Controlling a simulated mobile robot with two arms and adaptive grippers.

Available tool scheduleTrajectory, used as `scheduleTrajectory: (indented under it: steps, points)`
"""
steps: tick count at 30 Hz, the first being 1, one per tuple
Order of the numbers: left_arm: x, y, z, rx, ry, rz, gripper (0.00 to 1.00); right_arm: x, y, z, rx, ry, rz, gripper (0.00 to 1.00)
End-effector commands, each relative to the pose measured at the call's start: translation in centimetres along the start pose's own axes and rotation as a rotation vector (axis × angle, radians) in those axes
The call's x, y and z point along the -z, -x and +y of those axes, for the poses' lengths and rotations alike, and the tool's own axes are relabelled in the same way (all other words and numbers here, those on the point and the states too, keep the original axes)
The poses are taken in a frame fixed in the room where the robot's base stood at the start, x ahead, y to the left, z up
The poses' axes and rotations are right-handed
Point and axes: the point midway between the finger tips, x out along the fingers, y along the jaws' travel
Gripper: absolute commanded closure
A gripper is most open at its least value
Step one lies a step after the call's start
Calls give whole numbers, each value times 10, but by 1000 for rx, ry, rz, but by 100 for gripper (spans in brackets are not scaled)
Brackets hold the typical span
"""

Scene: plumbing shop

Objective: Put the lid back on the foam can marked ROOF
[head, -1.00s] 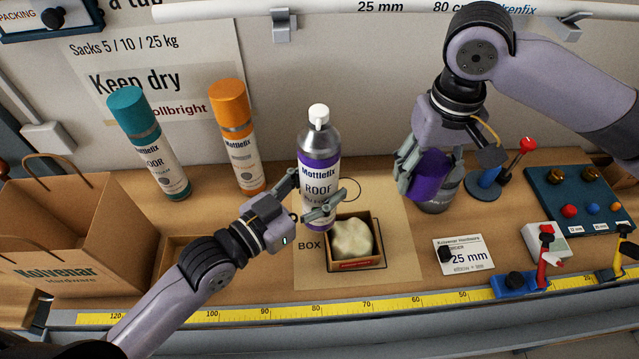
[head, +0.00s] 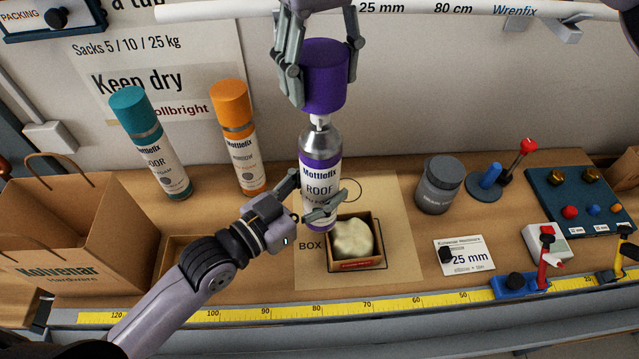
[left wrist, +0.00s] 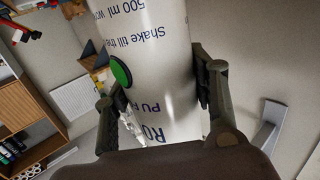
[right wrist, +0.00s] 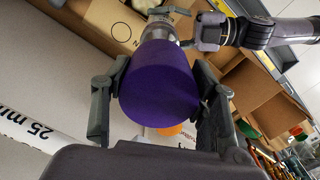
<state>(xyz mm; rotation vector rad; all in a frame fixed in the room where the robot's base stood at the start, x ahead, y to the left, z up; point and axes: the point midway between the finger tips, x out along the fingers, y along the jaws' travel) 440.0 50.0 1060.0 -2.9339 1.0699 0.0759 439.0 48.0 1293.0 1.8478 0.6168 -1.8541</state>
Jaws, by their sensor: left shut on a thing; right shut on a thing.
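The foam can marked ROOF (head: 320,178) stands upright in the head view, with a silver shoulder, a purple band and a white nozzle (head: 319,122). My left gripper (head: 308,206) is shut around its lower body; the can's printed side (left wrist: 155,70) fills the left wrist view. My right gripper (head: 316,78) is shut on the purple lid (head: 324,77) and holds it upright right above the nozzle. The nozzle's tip seems to meet the lid's lower edge. In the right wrist view the lid (right wrist: 163,82) sits between the fingers, with the can beyond it.
A small box (head: 357,264) with a pale lump is in front of the ROOF can. A grey jar (head: 439,186) stands to the right.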

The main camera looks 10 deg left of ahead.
Motion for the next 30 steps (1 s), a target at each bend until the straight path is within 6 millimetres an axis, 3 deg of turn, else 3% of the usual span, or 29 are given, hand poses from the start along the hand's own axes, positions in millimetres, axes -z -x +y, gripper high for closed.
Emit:
scheduleTrajectory:
  steps: [8,21,30]
  points:
    - [3,0,0,0,-1,6,100,0,-2,0,0,0,0,61]
    - [3,0,0,0,-1,6,100,0,-37,1,1,1,1,61]
    - [3,0,0,0,-1,6,100,0,-40,0,2,1,2,61]
